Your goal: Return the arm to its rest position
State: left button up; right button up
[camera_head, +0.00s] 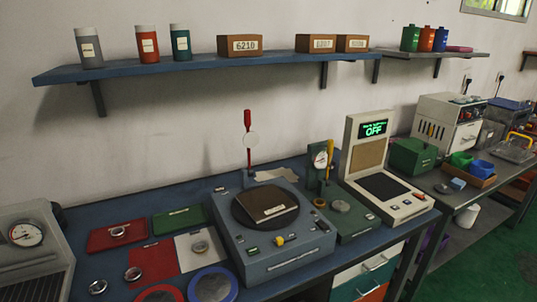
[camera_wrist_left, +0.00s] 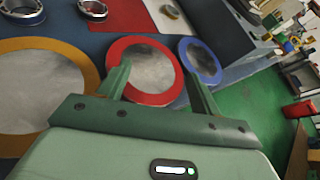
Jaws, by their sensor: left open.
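My left gripper (camera_wrist_left: 160,84) is open and empty in the left wrist view. Its two green fingers are apart, over the red-rimmed round plate (camera_wrist_left: 146,72), with the blue-rimmed plate (camera_wrist_left: 201,62) just to the right. No arm or gripper of mine shows in the head view. Metal bearing rings sit on the bench: one on the red tray (camera_head: 118,232), one on the white sheet (camera_head: 200,247), one at the edge of the red mat (camera_head: 133,273) and one on the bare bench (camera_head: 97,287). My right gripper is not in view.
A blue-grey machine (camera_head: 270,225) with a dark round table stands mid-bench. A green gauge stand (camera_head: 345,215) and a beige console (camera_head: 385,185) reading OFF are to its right. A press-like unit with a dial (camera_head: 27,235) is at left. A blue shelf (camera_head: 200,65) hangs above.

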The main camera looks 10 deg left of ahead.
pick_arm(q)
jog(key=n, duration=0.1)
jog(key=s+n, duration=0.1)
jog(key=d+n+y, duration=0.1)
jog(key=n, duration=0.1)
jog(key=shift+s, duration=0.25)
jog(key=s+d+r+n+g+y, duration=0.1)
jog(key=s+d+n+g+y, duration=0.2)
jog(key=s+n, duration=0.7)
jog(key=s+r+n+g+y, duration=0.15)
jog(key=s+n+g, duration=0.35)
jog(key=n, duration=0.8)
jog(key=s+d+f+g+h, duration=0.1)
jog(key=s+d+f, duration=0.1)
jog(key=f, duration=1)
jog(key=s+d+f+g+h, duration=0.1)
jog(key=s+d+f, duration=0.15)
jog(key=f, duration=1.05)
jog(key=s+f+n+g+h, duration=0.1)
jog(key=s+f, duration=0.7)
jog(key=s, duration=0.2)
jog(key=s+f+n+g+h, duration=0.1)
jog(key=s+f+n, duration=0.1)
jog(key=s+f, duration=0.5)
jog(key=s, duration=0.3)
jog(key=shift+f+g, duration=0.4)
jog(key=shift+d, duration=0.1)
